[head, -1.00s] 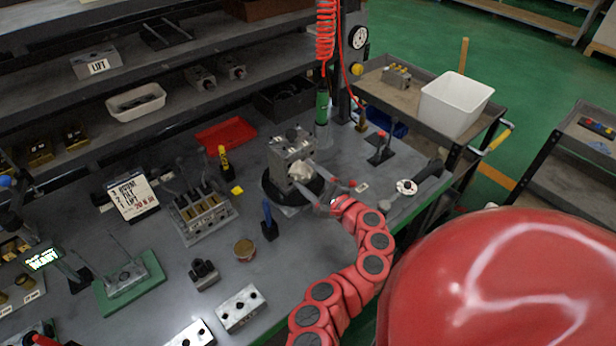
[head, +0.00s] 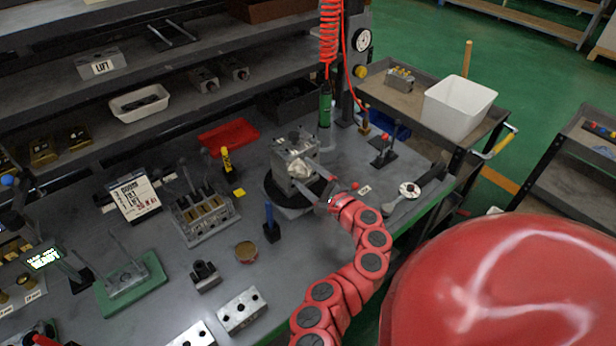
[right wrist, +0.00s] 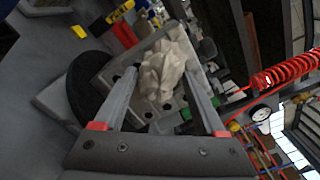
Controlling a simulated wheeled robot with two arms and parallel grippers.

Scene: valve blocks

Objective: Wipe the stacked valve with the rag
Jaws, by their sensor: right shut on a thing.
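The stacked valve (head: 283,156) is a grey metal block with dark knobs on top. It stands on a round black turntable (head: 272,196) near the back of the bench. My right gripper (head: 315,177) is at the valve's right side, shut on a crumpled whitish rag (head: 299,168). In the right wrist view the rag (right wrist: 162,75) sits between the two fingers, in front of the holed face of the valve (right wrist: 130,80), and appears to touch it. The rag hides part of that face. My left gripper is not in view.
A blue-handled tool in a stand (head: 270,222), a small round tin (head: 246,251) and a lever valve bank (head: 205,215) stand left of the turntable. A red hose (head: 330,40) hangs behind. A white bin (head: 458,108) sits on the cart at right.

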